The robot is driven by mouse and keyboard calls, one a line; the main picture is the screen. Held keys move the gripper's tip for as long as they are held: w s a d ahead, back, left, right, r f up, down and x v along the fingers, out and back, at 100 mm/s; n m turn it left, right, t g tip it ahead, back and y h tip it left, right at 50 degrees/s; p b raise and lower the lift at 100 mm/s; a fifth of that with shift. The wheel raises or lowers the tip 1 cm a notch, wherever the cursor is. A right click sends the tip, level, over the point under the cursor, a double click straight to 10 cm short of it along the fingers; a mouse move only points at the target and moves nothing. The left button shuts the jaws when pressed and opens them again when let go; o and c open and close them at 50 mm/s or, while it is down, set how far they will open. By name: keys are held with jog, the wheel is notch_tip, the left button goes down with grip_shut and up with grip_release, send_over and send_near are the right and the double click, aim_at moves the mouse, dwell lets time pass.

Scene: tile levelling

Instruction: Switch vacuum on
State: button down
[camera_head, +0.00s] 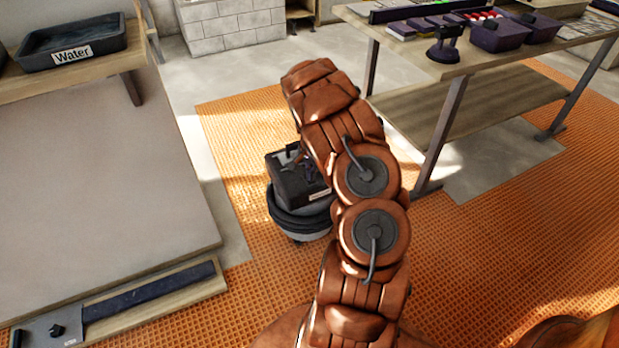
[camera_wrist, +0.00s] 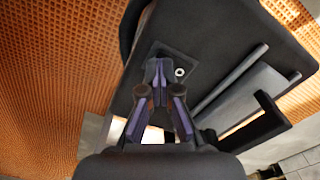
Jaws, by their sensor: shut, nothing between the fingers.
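The vacuum (camera_head: 285,183) is a dark, boxy-topped machine with a rounded grey lower body and a black hose wrapped around it. It stands on the orange mat left of my arm, which hides its right part. In the wrist view the black top of the vacuum (camera_wrist: 215,50) fills the middle. A small round switch with a light ring (camera_wrist: 179,72) sits in a square recess there. My gripper (camera_wrist: 158,68) is shut and empty, its purple-sided fingertips over the recess just left of the switch. I cannot tell whether the fingertips touch the panel.
A workbench (camera_head: 520,55) with purple boxes and tools stands at the upper right. A water tub (camera_head: 72,38) rests on a shelf at the upper left. A large grey slab (camera_head: 100,190) lies at left. Open orange mat (camera_head: 490,220) lies right of my arm.

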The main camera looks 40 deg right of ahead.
jog(key=shift+f, duration=0.35)
dwell(0.3)
jog(key=shift+r, duration=0.15)
jog(key=shift+r+p, duration=0.85)
jog(key=shift+r, duration=2.5)
jog(key=s+a+r+n+p, duration=0.25)
jog(key=a+r+p, duration=0.35)
jog(key=r, duration=0.5)
jog(key=s+a+r+n+g+p, duration=0.15)
jog(key=s+a+r+p, duration=0.25)
jog(key=a+r, duration=0.6)
jog(key=s+a+r+n+t+p, duration=0.1)
jog(key=s+a+r+n+p, duration=0.3)
jog(key=r, duration=0.9)
jog(key=s+a+r+n+g+p, duration=0.1)
jog(key=s+a+r+n+p, duration=0.6)
jog(key=s+a+r+p, duration=0.6)
jog(key=s+a+r, duration=0.3)
jog(key=s+a, duration=0.1)
jog(key=s, duration=0.2)
jog(key=shift+s+a+r+n, duration=0.2)
jog(key=shift+s+r+n, duration=0.05)
jog(key=shift+s+n, duration=0.15)
